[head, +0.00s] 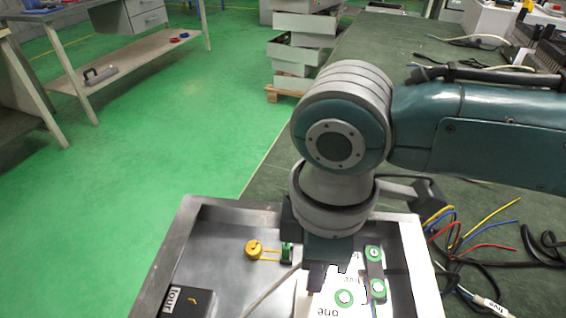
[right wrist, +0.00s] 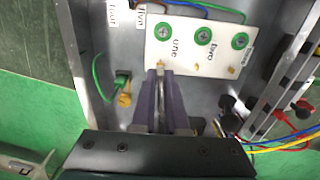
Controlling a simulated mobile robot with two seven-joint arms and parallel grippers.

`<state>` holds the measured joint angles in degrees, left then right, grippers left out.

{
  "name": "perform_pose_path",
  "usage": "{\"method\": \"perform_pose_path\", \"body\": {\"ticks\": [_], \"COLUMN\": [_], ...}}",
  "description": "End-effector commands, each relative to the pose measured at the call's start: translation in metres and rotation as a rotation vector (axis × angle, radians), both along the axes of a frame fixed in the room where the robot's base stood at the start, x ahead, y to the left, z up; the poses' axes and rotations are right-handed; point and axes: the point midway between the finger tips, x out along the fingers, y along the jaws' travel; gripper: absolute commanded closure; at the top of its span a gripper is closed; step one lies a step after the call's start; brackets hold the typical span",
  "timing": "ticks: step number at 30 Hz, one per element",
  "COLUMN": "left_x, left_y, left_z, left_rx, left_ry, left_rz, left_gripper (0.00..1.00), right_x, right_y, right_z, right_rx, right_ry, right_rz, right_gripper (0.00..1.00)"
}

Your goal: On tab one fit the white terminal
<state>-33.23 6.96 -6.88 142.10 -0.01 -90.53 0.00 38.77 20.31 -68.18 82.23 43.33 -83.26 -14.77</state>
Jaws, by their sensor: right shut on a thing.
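My right gripper (head: 315,280) points down over the metal tray, just beside the white plate (right wrist: 200,48). In the right wrist view, its purple-grey fingers (right wrist: 160,85) are shut on a small pale piece, probably the white terminal (right wrist: 160,73), mostly hidden between the fingers. The fingertips are at the lower edge of the plate, right below the label "one". A pale wire (head: 268,291) runs from near the gripper toward the lower left. My left gripper is not in view.
Brass tabs two (right wrist: 197,66) and three (right wrist: 232,70) stand beside it, with green-ringed screws above. A green connector (head: 287,253) and yellow part (head: 254,250) are left of the gripper. The tray's rim (head: 168,262) surrounds this. Loose coloured wires (head: 470,232) lie right.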

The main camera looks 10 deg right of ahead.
Motion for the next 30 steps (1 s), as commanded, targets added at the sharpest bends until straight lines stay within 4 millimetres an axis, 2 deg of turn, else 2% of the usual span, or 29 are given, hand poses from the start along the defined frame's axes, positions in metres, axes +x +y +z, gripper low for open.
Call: {"method": "perform_pose_path", "body": {"ticks": [14,30], "left_x": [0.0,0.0], "left_y": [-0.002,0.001], "left_z": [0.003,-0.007], "left_rx": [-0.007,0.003], "left_ry": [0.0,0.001], "left_rz": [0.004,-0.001], "left_gripper": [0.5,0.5], "right_x": [0.0,0.0], "right_y": [0.0,0.0], "right_z": [-0.001,-0.014], "right_rx": [0.0,0.001], "right_ry": [0.0,0.001], "right_rz": [-0.001,-0.001], "right_gripper": [1.0,1.0]}}
